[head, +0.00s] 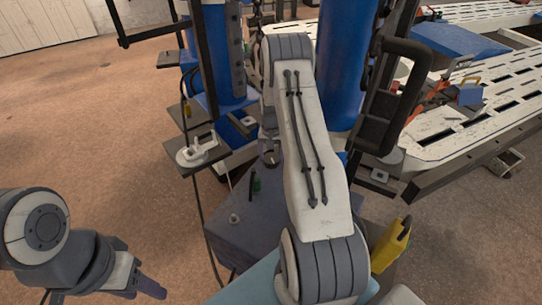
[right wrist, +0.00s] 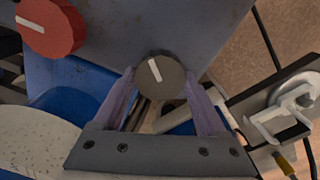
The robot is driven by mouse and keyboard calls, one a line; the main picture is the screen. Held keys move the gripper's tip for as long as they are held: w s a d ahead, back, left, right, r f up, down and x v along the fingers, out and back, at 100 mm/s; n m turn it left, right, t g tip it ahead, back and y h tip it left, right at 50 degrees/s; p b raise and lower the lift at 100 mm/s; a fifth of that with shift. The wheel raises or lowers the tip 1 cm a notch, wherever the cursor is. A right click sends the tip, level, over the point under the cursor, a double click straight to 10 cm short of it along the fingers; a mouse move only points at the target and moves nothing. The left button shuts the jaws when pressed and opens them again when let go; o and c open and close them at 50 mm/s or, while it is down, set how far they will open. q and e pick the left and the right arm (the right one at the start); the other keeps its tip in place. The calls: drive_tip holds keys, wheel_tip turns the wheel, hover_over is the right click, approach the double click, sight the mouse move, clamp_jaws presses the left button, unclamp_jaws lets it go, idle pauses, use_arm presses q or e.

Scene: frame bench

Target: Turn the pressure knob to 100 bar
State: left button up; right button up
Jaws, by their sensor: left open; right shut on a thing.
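A dark round knob (right wrist: 160,75) with a white pointer line sits on a blue-grey panel (right wrist: 120,35) in the right wrist view. Its pointer leans slightly to the upper left. My right gripper (right wrist: 159,84) has a finger on each side of this knob and is shut on it. A red knob (right wrist: 50,26) with a white pointer sits to its upper left. No scale or bar numbers are readable. In the head view my right arm hides the knobs. My left gripper (head: 140,287) is open and empty at the lower left, away from the bench.
A white clamp-like fitting (head: 197,151) stands on a small dark plate left of my right arm; a similar fitting (right wrist: 283,115) shows in the right wrist view. Blue columns (head: 345,65) rise behind. A slotted white table (head: 470,115) lies right. Floor at left is open.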

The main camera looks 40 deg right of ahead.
sight(271, 158)
drive_tip(key=n, duration=0.4)
drive_tip(key=shift+n, duration=0.3)
drive_tip(key=shift+n+p, duration=0.4)
drive_tip(key=shift+n, duration=1.4)
drive_tip(key=shift+w, duration=0.1)
drive_tip(key=o, duration=1.3)
drive_tip(key=shift+r, duration=0.15)
wheel_tip(271, 158, up, 10)
drive_tip(key=shift+r, duration=0.15)
